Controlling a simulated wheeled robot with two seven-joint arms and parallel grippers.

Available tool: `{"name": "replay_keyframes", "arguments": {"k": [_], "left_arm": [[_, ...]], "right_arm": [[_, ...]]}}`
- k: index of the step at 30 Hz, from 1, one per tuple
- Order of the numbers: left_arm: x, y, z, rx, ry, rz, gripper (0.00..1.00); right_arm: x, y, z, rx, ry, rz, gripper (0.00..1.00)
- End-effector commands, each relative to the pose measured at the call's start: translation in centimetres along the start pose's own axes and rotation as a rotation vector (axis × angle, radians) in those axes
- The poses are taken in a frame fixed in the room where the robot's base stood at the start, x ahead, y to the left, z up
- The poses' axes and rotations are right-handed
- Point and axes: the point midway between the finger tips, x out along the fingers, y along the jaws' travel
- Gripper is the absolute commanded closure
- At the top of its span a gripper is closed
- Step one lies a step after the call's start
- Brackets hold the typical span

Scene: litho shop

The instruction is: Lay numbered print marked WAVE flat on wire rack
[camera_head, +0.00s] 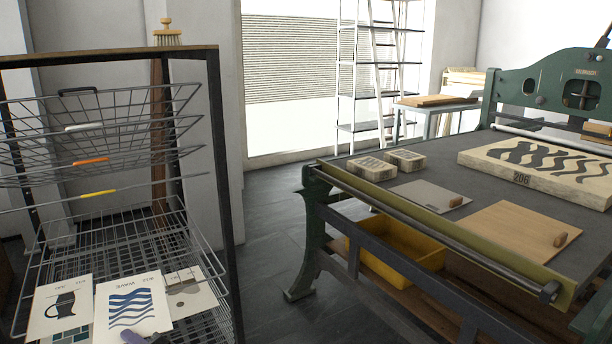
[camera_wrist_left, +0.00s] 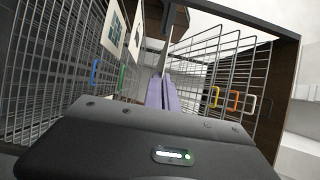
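The numbered print marked WAVE (camera_head: 132,303), white with blue wavy bands, is at the lower left of the head view, above the lower wire rack (camera_head: 150,245) and overlapping other prints. My left gripper (camera_head: 140,338) is at its near edge, mostly cut off by the frame. In the left wrist view its purple fingers (camera_wrist_left: 161,92) are close together, with a thin pale sheet edge-on beyond them; they appear shut on the WAVE print. The print's face does not show there. My right gripper is not in view.
A jug print (camera_head: 62,303) and a grey-shape print (camera_head: 188,292) lie beside the WAVE print. Upper wire shelves with coloured tags, one orange (camera_head: 90,161), are tilted up. A dark rack post (camera_head: 224,170) stands right. The green press (camera_head: 560,80) and its bed are farther right.

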Motion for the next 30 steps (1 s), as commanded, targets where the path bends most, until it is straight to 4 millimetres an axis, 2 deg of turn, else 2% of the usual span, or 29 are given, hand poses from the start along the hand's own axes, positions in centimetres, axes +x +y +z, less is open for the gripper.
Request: {"name": "replay_keyframes", "arguments": {"k": [5,11,14,21,24,30], "left_arm": [[-0.5,-0.9,-0.7,-0.002,0.075,0.0,1.0],[-2.9,-2.8,-3.3,-0.004,0.224,-0.001,1.0],[-5.2,-4.0,-5.2,-0.006,0.332,0.001,1.0],[-13.2,-6.8,-10.0,-0.006,0.615,0.0,1.0],[-16.2,-7.8,-11.4,-0.007,0.704,-0.001,1.0],[-20.4,-10.0,-13.2,-0.005,0.799,-0.003,1.0]], "right_arm": [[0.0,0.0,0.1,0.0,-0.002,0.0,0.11],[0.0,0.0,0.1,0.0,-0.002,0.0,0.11],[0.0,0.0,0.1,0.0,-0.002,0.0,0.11],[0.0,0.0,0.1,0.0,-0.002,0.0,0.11],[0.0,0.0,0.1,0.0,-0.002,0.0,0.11],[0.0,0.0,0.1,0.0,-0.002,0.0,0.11]]}}
